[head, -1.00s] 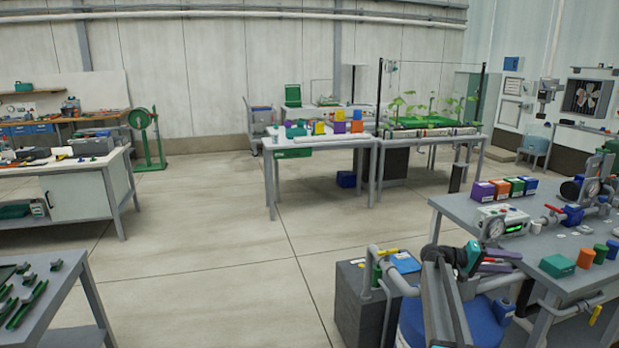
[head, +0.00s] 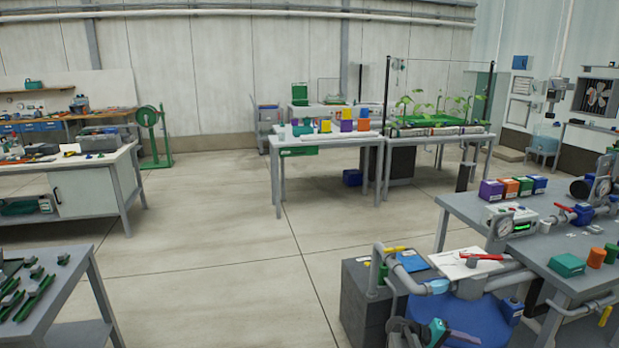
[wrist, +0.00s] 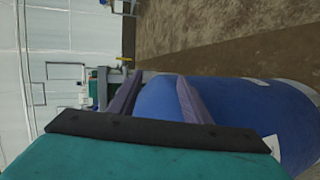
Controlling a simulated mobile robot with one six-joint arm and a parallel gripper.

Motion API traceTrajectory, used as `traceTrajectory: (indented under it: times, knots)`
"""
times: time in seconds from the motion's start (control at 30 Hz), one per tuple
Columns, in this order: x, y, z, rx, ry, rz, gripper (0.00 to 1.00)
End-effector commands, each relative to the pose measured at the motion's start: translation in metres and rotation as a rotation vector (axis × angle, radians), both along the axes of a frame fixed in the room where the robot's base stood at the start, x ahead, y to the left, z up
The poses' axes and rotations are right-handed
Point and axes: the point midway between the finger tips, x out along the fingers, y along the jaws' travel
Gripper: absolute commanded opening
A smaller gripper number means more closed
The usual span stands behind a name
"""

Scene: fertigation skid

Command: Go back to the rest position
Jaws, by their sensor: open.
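My gripper (head: 462,336) is low at the bottom edge of the head view, in front of the blue barrel (head: 478,318). Its teal body shows there, and its fingers are partly cut off or hard to make out. In the wrist view my gripper (wrist: 158,78) has its two purple fingers apart with nothing between them. The blue barrel (wrist: 240,103) lies beyond the fingers and fills the middle and right of that view. No gap between fingers and barrel can be measured from here.
A white plate with a red-handled valve (head: 483,257) sits on pipework above the barrel. A dark grey box (head: 365,305) stands left of it. The right bench (head: 470,207) carries a gauge unit and coloured boxes. Open floor (head: 210,260) lies to the left.

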Motion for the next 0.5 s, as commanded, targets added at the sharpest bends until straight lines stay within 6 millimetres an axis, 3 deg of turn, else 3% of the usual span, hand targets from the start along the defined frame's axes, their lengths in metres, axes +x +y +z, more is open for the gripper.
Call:
traceTrajectory:
  times: [0.03, 0.2, 0.5]
  knots:
    - [-0.017, 0.012, -0.021, 0.033, 0.022, 0.003, 0.44]
    - [-0.063, 0.048, -0.083, 0.148, 0.086, 0.000, 0.44]
    - [-0.161, 0.112, -0.175, 0.374, 0.201, -0.029, 0.44]
